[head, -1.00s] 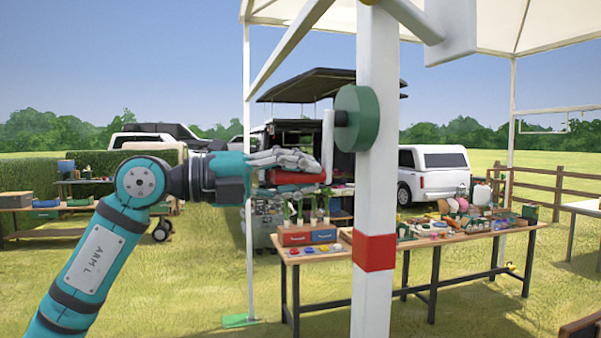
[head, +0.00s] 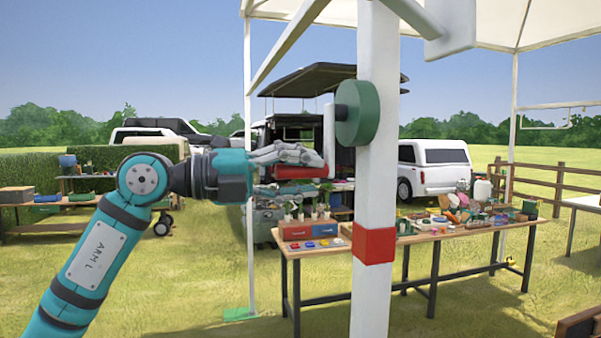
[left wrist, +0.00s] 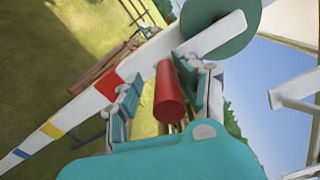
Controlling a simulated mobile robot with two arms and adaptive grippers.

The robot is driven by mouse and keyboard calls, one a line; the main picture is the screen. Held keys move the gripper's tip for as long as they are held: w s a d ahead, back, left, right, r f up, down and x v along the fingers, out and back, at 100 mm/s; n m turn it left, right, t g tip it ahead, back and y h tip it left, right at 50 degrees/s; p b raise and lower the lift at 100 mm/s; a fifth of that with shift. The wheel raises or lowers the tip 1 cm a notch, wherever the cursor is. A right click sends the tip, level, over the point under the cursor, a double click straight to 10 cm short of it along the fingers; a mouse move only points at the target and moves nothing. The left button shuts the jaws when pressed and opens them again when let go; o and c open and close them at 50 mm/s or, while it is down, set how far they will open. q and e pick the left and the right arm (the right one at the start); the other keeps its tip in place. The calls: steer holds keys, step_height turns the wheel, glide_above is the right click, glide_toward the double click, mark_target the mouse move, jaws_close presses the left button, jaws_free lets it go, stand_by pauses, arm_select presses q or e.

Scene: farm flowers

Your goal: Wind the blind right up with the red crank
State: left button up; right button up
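The red crank handle (head: 303,172) sticks out to the left from a white crank arm (head: 328,140). That arm joins a green round hub (head: 357,113) on the white post. My left gripper (head: 305,160) is at the handle, and its fingers cover part of it. In the left wrist view the red handle (left wrist: 169,92) lies between the two fingers, with a visible gap on the left-finger side. The fingers look open around it. I cannot make out the blind itself with certainty. My right gripper is not in view.
The white post (head: 375,200) has a red band (head: 374,246) and stands close in front. A wooden table (head: 440,238) with many small goods stands behind it. A canopy (head: 500,20) is overhead. Grass lies open around, with vehicles further back.

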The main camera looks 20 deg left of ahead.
arm_select(q)
steer(key=shift+s+d+r, duration=0.2)
steer(key=shift+s+r, duration=0.05)
steer(key=shift+r, duration=0.1)
steer(key=shift+s+a, duration=0.15)
steer(key=shift+a, duration=0.25)
steer(key=v, duration=1.1)
steer(key=shift+s+f, duration=0.1)
